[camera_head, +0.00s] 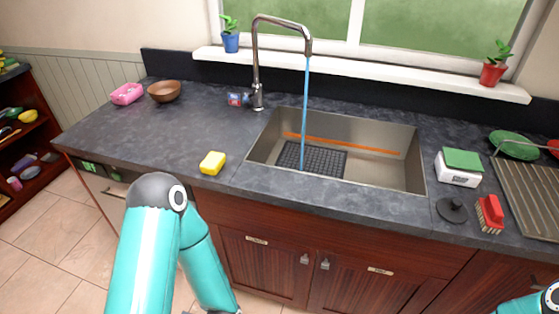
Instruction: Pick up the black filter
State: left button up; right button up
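A round black piece with a short upright knob, which looks like the black filter (452,211), lies on the dark counter to the right of the sink, near the front edge. Nothing covers it. My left arm rises at the lower left and bends back down, with its gripper out of view. Only a small part of my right arm shows in the bottom right corner, and its gripper is also out of view. No gripper is seen near the black piece.
A red brush (490,214) and a white-and-green box (459,167) are close to the black piece. A metal sink (390,165) holds a dark mat (325,161) under running water. A yellow sponge (212,163) lies left of the sink. A ribbed drainer (530,195) is at right.

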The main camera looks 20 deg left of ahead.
aim_at(317, 160)
jog(key=z, duration=1.4)
jog(key=i, duration=0.1)
jog(key=u, duration=2.6)
jog(key=i, duration=0.25)
jog(key=u, duration=1.9)
jog(key=k, duration=1.75)
jog(key=z, duration=0.95)
jog(key=i, duration=1)
